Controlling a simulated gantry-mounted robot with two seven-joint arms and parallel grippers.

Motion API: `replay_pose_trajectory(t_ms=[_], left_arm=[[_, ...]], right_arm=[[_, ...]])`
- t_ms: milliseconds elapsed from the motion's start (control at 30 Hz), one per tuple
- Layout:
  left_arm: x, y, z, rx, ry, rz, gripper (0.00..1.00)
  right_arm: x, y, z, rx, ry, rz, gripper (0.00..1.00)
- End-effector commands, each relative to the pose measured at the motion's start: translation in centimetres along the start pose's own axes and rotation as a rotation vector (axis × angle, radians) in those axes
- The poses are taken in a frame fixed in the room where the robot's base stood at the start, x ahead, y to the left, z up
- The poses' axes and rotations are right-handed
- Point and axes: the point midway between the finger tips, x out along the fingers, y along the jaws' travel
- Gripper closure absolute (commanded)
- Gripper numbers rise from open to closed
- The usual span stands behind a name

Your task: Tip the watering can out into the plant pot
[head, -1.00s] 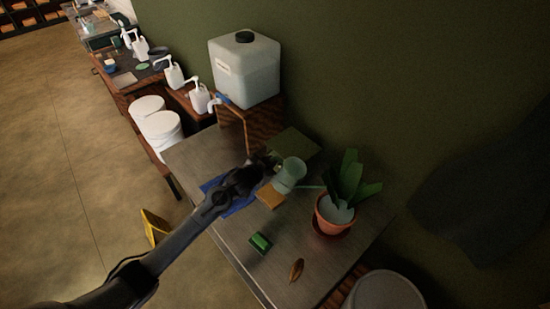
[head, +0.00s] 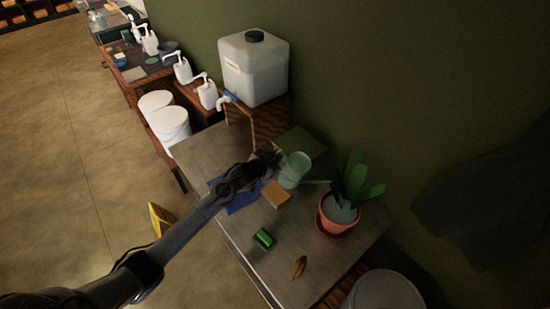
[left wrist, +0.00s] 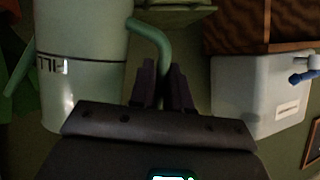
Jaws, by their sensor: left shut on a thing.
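The pale green watering can (head: 295,170) is near the back of the table, left of the plant pot. Its spout points right, with the tip by the plant's leaves. My left gripper (head: 272,162) is at its left side. In the left wrist view, the gripper's fingers (left wrist: 163,88) are shut on the can's curved handle, and the can body (left wrist: 80,60) bears a fill line. The can looks about upright; I cannot tell how far it is above the table. The terracotta plant pot (head: 334,226) holds a broad-leaved plant and a pale surface inside. My right gripper is not in view.
On the table (head: 225,240) are an orange-brown block (head: 276,195), a blue cloth (head: 240,205), a green sponge (head: 264,239) and a brown leaf-like piece (head: 299,266). A tapped white tank (head: 254,68) stands behind at left. A grey bin (head: 383,292) is at front right.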

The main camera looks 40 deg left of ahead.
Motion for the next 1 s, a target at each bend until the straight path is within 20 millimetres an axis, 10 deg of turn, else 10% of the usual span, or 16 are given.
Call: replay_pose_trajectory(t_ms=[1000], left_arm=[[-0.61, -0.39, -1.29, -0.274, 0.056, 0.115, 1.00]], right_arm=[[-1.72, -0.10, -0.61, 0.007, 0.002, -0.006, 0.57]])
